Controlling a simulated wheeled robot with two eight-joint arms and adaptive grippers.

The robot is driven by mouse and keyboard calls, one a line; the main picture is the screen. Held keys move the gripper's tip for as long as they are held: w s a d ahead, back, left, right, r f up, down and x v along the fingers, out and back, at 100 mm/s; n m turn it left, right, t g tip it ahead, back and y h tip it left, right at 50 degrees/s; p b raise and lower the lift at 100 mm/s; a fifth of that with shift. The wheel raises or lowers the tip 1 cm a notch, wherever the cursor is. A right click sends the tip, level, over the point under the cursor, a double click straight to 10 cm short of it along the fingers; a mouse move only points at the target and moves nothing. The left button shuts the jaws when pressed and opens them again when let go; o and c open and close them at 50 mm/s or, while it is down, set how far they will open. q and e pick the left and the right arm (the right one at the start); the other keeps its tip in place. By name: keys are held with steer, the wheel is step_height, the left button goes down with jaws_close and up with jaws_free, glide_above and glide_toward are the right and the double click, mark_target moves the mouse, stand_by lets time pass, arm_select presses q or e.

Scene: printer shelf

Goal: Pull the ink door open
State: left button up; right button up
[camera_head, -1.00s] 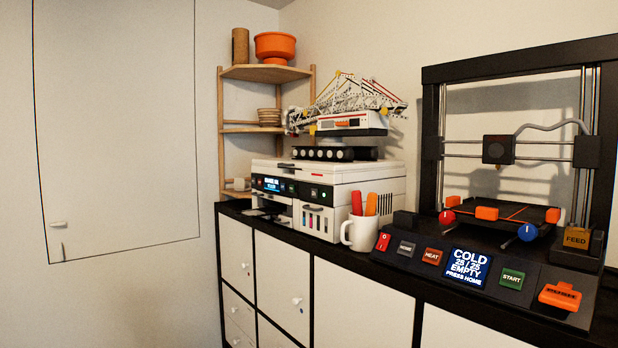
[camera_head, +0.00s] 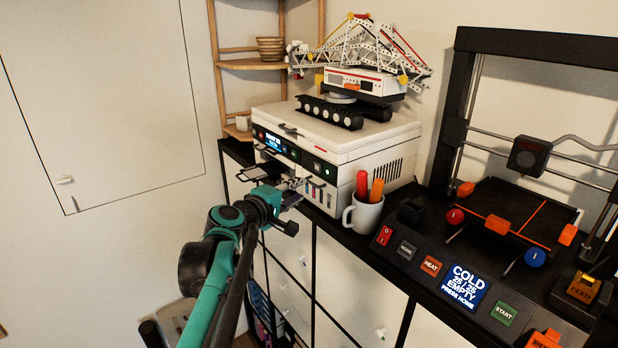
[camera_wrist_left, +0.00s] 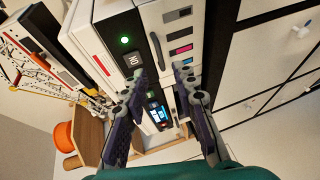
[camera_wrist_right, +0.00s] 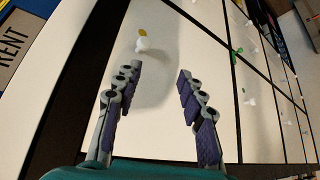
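The white printer (camera_head: 370,150) stands on the black-topped cabinet. Its ink door (camera_head: 318,193), with small coloured ink windows, is at the right of its front and looks closed. In the left wrist view, the ink door (camera_wrist_left: 169,44) has a dark bar handle (camera_wrist_left: 156,50). My left gripper (camera_head: 292,192) is in front of the printer's front, beside the door. In the left wrist view, its fingers (camera_wrist_left: 160,75) are open, with the handle's end near the gap between the tips. Contact cannot be told. My right gripper (camera_wrist_right: 158,72) is open and empty, facing the white cabinet fronts.
A white mug (camera_head: 364,212) with red and orange handles stands right of the printer. A toy crane (camera_head: 360,85) sits on the printer. A 3D printer (camera_head: 515,215) and its button panel stand at the right. Cabinet knobs (camera_head: 380,333) stick out below.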

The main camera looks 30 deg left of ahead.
mark_target(314, 194)
arm_select(q)
steer(key=x, duration=0.6)
steer(key=shift+p, duration=0.3)
steer(key=shift+d, duration=0.15)
steer(key=shift+f, duration=0.1)
jaws_close()
